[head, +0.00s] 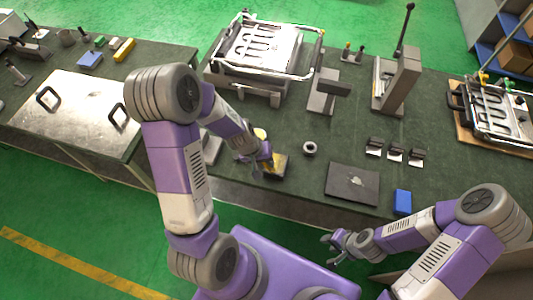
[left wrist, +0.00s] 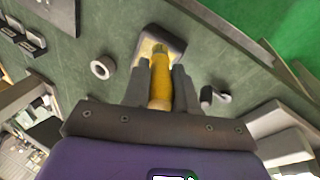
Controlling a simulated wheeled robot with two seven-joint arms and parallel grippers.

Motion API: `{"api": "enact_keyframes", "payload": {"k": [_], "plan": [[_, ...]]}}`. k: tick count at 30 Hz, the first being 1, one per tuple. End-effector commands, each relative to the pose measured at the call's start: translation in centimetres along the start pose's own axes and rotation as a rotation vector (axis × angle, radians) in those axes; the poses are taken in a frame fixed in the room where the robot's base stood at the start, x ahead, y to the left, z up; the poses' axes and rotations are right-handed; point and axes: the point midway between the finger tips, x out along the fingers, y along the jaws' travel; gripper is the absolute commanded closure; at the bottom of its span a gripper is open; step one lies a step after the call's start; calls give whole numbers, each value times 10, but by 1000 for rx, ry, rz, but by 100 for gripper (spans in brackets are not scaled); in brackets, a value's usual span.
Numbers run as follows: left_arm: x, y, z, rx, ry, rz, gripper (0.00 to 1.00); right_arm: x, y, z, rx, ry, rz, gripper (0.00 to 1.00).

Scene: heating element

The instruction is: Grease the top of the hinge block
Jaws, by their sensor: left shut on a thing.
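My left gripper (head: 266,160) is low over the near edge of the green bench. It is shut on a yellow-handled tool (left wrist: 160,82), which lies between its two fingers in the left wrist view. The tool's far end is over a small dark tray (left wrist: 174,42) with a yellowish patch in it; whether they touch is unclear. The tray also shows in the head view (head: 281,164). A grey stepped block (head: 323,92) and a taller grey block with a lever (head: 402,78) stand further back; which is the hinge block I cannot tell. My right gripper (head: 334,247) appears open and empty, off the bench's front.
A grey ring (head: 310,148), small metal clips (head: 396,153), a dark plate (head: 352,184) and a blue block (head: 403,202) lie to the right. A metal fixture (head: 262,48) with a heating coil stands at the back. Bench between ring and stepped block is clear.

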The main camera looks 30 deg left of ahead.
Motion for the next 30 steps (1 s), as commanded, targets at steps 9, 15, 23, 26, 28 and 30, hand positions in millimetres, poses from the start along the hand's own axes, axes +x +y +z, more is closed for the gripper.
{"api": "enact_keyframes", "payload": {"k": [9,15,23,26,28,30], "plan": [[-33,14,-4,5,3,1,100,-29,-11,1,-1,1,0,63],[-50,20,-6,8,3,2,100,-44,-17,2,-1,1,0,63],[-62,25,-7,9,2,2,100,-54,-21,2,0,1,0,63],[-61,25,-7,9,2,2,100,-54,-20,2,0,1,0,63],[-61,25,-7,9,2,2,100,-53,-20,2,0,1,0,63],[-61,25,-6,9,2,2,100,-53,-20,2,0,1,0,63]]}}
